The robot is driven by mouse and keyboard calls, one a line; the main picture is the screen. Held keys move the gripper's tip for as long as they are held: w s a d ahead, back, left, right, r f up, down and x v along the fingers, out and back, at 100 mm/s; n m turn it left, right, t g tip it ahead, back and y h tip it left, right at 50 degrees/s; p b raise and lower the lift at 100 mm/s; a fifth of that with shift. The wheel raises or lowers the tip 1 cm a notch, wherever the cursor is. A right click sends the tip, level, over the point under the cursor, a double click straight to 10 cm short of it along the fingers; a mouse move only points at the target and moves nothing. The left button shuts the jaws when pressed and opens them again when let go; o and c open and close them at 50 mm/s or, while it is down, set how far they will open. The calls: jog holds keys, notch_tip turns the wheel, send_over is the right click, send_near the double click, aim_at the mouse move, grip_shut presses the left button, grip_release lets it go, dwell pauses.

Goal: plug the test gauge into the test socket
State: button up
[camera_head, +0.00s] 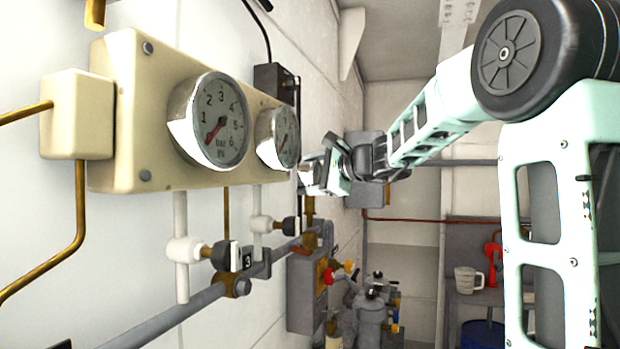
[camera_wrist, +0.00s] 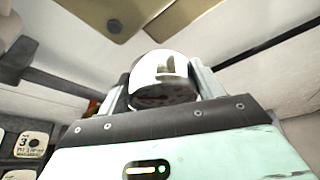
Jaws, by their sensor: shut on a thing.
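The test gauge (camera_wrist: 163,76) is a round, shiny chrome body in the middle of the wrist view. My gripper (camera_wrist: 163,88) is shut on it, with one finger on each side. Its dial face is not readable from here. In the head view my gripper (camera_head: 306,180) is at the wall, just right of and below the second panel gauge. The held gauge cannot be made out there. I cannot identify the test socket for certain in either view, nor tell whether the gauge touches anything.
A cream panel (camera_head: 125,100) carries a large dial gauge (camera_head: 217,122) and a second one (camera_head: 279,138). Below are small valves (camera_head: 222,255) on a grey pipe (camera_head: 178,312). A black box (camera_head: 275,82) is above. Labelled plates (camera_wrist: 31,145) show in the wrist view. A measuring jug (camera_head: 467,280) stands at the far right.

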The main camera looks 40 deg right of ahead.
jog(key=shift+f+b, duration=2.1)
jog(key=shift+b, duration=0.45)
jog(key=o, duration=1.2)
jog(key=shift+s, duration=0.1)
